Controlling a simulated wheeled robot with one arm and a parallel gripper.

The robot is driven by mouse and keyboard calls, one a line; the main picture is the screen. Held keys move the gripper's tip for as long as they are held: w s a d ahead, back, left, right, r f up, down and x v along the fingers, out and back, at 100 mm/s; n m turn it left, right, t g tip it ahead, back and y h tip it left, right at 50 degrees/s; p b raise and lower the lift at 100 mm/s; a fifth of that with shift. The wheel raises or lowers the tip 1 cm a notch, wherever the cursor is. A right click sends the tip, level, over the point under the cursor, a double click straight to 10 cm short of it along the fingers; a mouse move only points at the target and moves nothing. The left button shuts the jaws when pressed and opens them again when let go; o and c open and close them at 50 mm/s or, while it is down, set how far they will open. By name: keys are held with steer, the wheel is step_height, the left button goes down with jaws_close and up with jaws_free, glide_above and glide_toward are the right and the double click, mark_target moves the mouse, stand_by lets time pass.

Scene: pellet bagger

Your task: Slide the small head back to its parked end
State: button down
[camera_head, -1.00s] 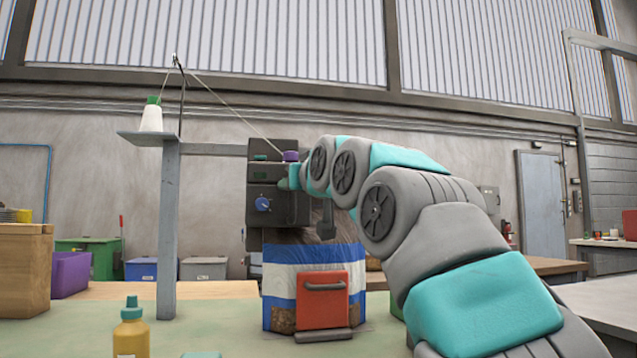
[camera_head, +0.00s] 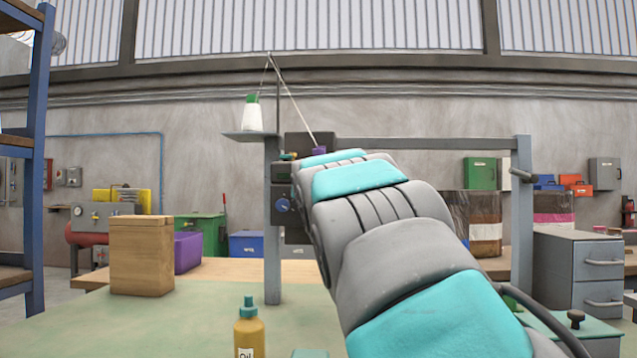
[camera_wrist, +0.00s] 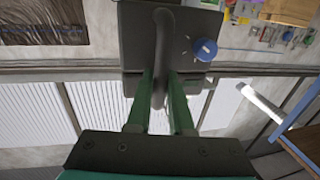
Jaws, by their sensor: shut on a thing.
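My gripper (camera_wrist: 161,80) is shut on that handle. In the head view my arm hides the gripper and the head's right side.
A thread cone (camera_head: 251,115) stands on a small shelf left of the post, its thread running to the head. A yellow oil bottle (camera_head: 249,330) and wooden box (camera_head: 141,255) stand on the green bench (camera_head: 190,325). The rail's right post (camera_head: 522,215) stands beyond my arm.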

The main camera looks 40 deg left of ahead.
steer(key=shift+r, duration=0.1)
steer(key=c, duration=1.1)
jaws_free()
steer(key=shift+d, duration=0.1)
steer(key=shift+b+v, duration=1.35)
steer(key=shift+v, duration=2.55)
